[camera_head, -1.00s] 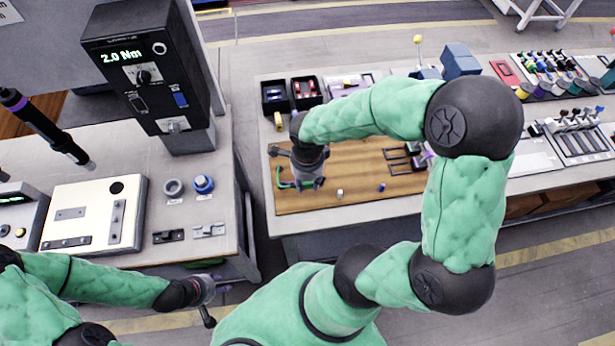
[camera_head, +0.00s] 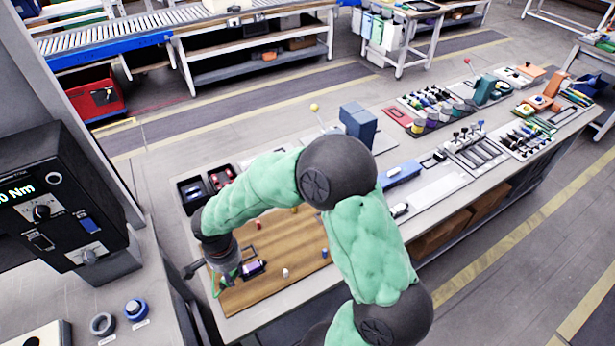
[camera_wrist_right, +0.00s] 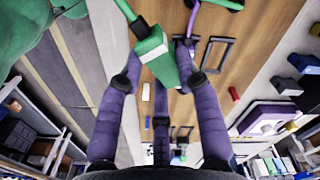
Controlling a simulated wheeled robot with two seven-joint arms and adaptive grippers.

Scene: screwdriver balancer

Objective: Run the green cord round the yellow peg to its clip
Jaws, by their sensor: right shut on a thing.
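My right gripper (camera_head: 222,268) is low over the left end of the wooden board (camera_head: 265,290). In the right wrist view its purple fingers (camera_wrist_right: 160,78) are closed about a green block (camera_wrist_right: 156,55), the end of the green cord (camera_wrist_right: 124,10). The cord also shows as a thin green line beside the gripper in the head view (camera_head: 216,287). A small yellow piece (camera_head: 294,210), seemingly the yellow peg, shows at the board's far side beside my arm. I cannot tell which clip is the green cord's. My left gripper is out of view.
White (camera_head: 285,272), blue (camera_head: 324,252) and red (camera_head: 258,225) pegs stand on the board. A purple cord (camera_wrist_right: 228,5) and dark frames (camera_wrist_right: 216,54) lie close to the gripper. Black bins (camera_head: 192,190) sit behind the board.

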